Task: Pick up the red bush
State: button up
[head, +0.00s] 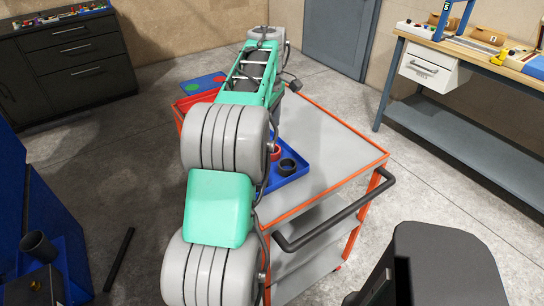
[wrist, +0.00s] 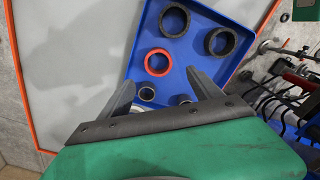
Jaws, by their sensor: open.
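The red bush (wrist: 158,62) is a red ring lying in a blue tray (wrist: 205,8) in the wrist view. In the head view the red bush (head: 275,152) shows partly, beside my arm, in the blue tray (head: 292,177). My gripper (wrist: 165,84) is open and empty above the tray, its two fingers apart, with the red bush a little beyond the fingertips in the picture. In the head view my arm hides the gripper's fingers and much of the tray.
Black rings (wrist: 222,41) and (wrist: 174,21) lie near the red bush, and small grey metal rings (wrist: 147,93) lie between the fingers. The tray stands on a grey cart (head: 335,150) with orange edges. A red bin (head: 187,103) stands beyond. Tools and cables (wrist: 290,85) are at the right.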

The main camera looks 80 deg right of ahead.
aim_at(272, 146)
jog(key=f, duration=0.7)
jog(key=shift+s+f, duration=0.25)
jog(key=shift+f, duration=0.1)
jog(key=c, duration=1.4)
jog(key=shift+d+r, duration=0.1)
jog(key=shift+r, duration=0.45)
jog(key=r, duration=0.3)
jog(key=shift+a, duration=0.25)
jog(key=a+r, duration=0.3)
jog(key=a, duration=0.1)
jog(key=a+r+b, duration=0.1)
jog(key=a+r, duration=0.2)
jog(key=a, duration=0.2)
jog(key=a+r, duration=0.3)
jog(key=a, duration=0.1)
jog(key=shift+s+a+b, duration=0.3)
jog(key=shift+s+b, duration=0.05)
jog(key=shift+s, duration=0.05)
